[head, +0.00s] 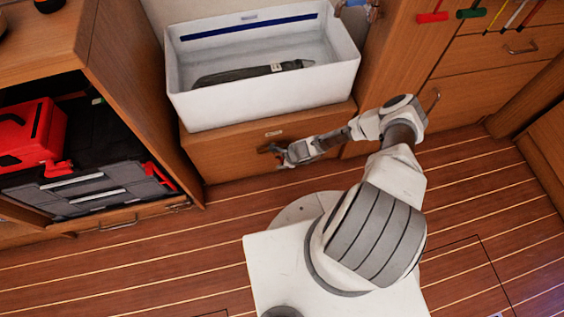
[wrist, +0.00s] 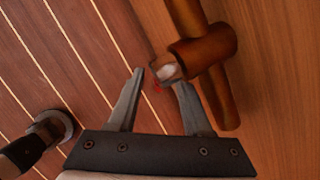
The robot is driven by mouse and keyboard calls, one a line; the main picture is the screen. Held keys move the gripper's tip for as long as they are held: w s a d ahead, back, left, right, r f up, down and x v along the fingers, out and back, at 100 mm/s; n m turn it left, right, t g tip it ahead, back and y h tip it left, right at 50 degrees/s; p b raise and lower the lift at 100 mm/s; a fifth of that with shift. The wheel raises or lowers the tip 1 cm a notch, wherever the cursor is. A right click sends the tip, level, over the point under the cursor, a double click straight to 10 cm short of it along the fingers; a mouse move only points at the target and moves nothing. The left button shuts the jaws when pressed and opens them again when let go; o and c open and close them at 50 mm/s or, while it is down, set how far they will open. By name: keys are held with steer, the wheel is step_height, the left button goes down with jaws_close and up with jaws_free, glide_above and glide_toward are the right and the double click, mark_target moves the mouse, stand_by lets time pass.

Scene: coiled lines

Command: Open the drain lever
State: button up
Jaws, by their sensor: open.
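A copper-brown drain fitting (wrist: 203,48) with a crossing bar shows in the wrist view against the wooden cabinet front. A short stub with a pale end (wrist: 168,72) and a bit of red juts from it toward my gripper (wrist: 158,82). I take this as the drain lever, but its full shape is hidden. My gripper is open, with the stub near its fingertips, closer to the right finger. I cannot tell whether they touch. In the head view my gripper (head: 280,155) is low at the cabinet front, beside the small dark fitting (head: 268,148).
A white basin (head: 255,109) holding a dark long object (head: 235,75) sits above the fitting. An open cabinet (head: 118,65) with a red case (head: 32,135) and dark toolboxes stands at left. Drawers (head: 490,58) are at right. The striped wooden floor (head: 120,262) is clear at left.

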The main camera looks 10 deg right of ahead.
steer(key=shift+w+f, duration=0.1)
steer(key=shift+f, duration=0.1)
jaws_close()
stand_by(1.4)
